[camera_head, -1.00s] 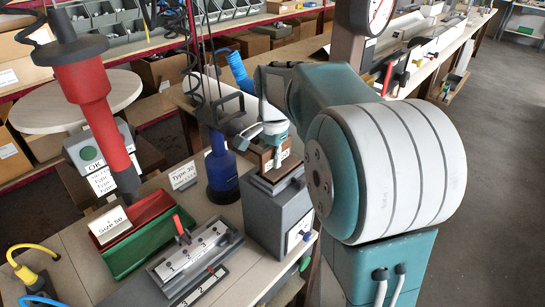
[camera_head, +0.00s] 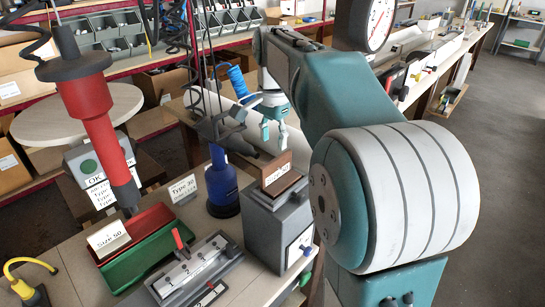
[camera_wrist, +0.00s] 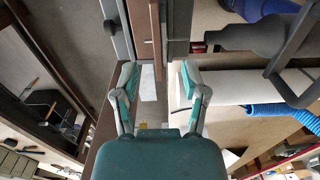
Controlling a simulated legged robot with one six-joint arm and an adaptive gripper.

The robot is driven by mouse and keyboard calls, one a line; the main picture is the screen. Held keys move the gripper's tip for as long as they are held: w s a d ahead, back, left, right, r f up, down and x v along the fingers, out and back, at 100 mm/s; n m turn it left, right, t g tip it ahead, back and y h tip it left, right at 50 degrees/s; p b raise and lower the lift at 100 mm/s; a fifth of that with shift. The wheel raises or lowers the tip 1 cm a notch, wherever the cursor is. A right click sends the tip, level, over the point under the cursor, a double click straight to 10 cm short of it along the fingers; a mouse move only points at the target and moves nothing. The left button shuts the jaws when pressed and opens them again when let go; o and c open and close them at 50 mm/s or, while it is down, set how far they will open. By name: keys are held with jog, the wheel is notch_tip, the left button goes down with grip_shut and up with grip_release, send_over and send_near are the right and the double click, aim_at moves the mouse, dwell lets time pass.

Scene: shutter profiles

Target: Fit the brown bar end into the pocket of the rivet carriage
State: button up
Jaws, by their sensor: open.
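A brown block (camera_head: 281,174) with a pale label sits at the top of the grey upright box (camera_head: 274,232) in the head view. I cannot tell how deeply it is seated, or which part is the pocket. In the wrist view a brown piece (camera_wrist: 145,32) lies beyond the fingertips, beside grey metal edges. My gripper (camera_head: 273,132) is open and empty, behind and above the brown block and apart from it. Its two spread fingers also show in the wrist view (camera_wrist: 158,78).
A blue bottle-shaped tool (camera_head: 222,183) stands left of the grey box. A grey numbered fixture with a red handle (camera_head: 178,240), red and green trays (camera_head: 140,240) and a hanging red tool (camera_head: 98,110) are farther left. Cables hang near my gripper.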

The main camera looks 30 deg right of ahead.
notch_tip(320, 180, up, 2)
jog(key=shift+r, duration=0.1)
jog(key=shift+s+a, duration=0.2)
jog(key=s+a+f+n+t, duration=0.1)
jog(key=s+a+f+n, duration=0.2)
jog(key=s, duration=0.3)
jog(key=s+a+f+n+t, duration=0.2)
jog(key=s+a+f+n, duration=0.2)
jog(key=s+n, duration=0.2)
jog(key=s+a+f+n+t, duration=0.2)
jog(key=s+a+f+n, duration=0.1)
jog(key=s, duration=0.5)
jog(key=shift+a+f+n, duration=0.15)
jog(key=shift+a+n, duration=0.4)
jog(key=shift+n, duration=0.45)
